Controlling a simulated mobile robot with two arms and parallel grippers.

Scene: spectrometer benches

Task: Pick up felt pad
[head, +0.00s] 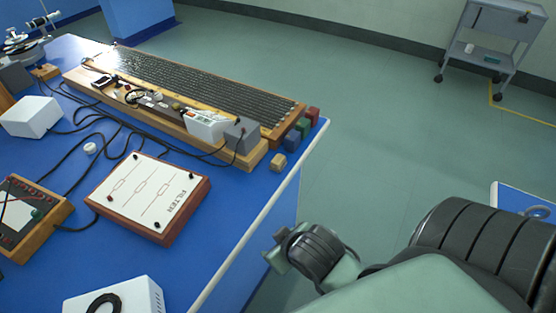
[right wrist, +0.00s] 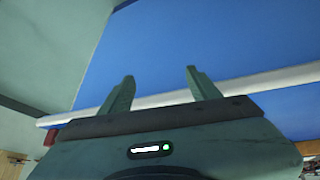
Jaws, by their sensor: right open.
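I cannot make out a felt pad for certain in either view. My right gripper (head: 275,252) is in the head view, beside the front right edge of the blue bench (head: 225,195). In the right wrist view, the right gripper (right wrist: 159,73) has its two green fingers apart with nothing between them. A blue surface (right wrist: 220,45) with a white edge lies beyond the fingers. My left gripper is not in view.
The bench holds a FILTER board (head: 150,195), a white box (head: 115,297), a long ribbed board (head: 205,85), small coloured blocks (head: 303,127) and loose black cables. A grey cart (head: 490,40) stands far right. Open floor lies between.

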